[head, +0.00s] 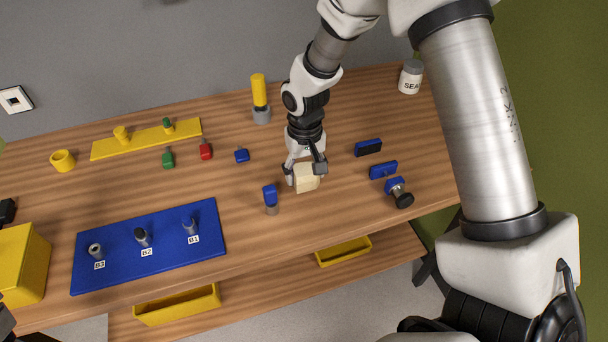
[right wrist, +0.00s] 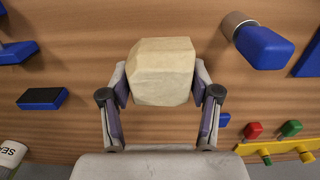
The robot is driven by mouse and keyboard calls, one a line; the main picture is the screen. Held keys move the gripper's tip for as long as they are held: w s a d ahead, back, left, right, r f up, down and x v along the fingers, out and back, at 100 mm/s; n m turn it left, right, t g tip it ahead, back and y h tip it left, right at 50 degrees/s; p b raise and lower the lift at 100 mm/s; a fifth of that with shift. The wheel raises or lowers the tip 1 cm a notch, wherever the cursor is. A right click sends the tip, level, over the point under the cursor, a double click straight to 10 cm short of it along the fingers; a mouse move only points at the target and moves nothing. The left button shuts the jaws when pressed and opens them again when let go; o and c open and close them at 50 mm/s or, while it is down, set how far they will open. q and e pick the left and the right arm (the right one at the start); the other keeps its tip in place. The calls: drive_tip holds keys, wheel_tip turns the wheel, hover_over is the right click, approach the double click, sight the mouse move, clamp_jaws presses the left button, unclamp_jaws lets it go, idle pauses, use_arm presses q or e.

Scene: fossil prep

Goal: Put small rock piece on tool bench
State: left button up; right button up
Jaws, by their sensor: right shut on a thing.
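The small rock piece (head: 306,178) is a cream, faceted block over the middle right of the wooden tool bench (head: 330,222). My right gripper (head: 305,172) reaches down from above and is shut on it. In the right wrist view the rock piece (right wrist: 161,72) sits between the two fingers (right wrist: 160,92), with bench wood behind it. I cannot tell whether its underside touches the bench. My left gripper is not in view.
A blue-and-grey tool (head: 270,196) stands just left of the rock piece. Blue blocks (head: 383,170) lie to its right. A blue board (head: 150,245) with labelled pegs is at front left. A yellow-topped tool (head: 259,95) stands behind. Bare wood lies before the rock piece.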

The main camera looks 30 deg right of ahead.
sight(305, 180)
wheel_tip(305, 180, down, 3)
drive_tip(key=shift+d+f+p, duration=0.1)
drive_tip(key=shift+p, duration=0.45)
drive_tip(key=shift+w+f, duration=0.15)
drive_tip(key=shift+f, duration=0.05)
drive_tip(key=shift+f, duration=0.1)
drive_tip(key=o, duration=1.5)
drive_tip(key=shift+c, duration=0.2)
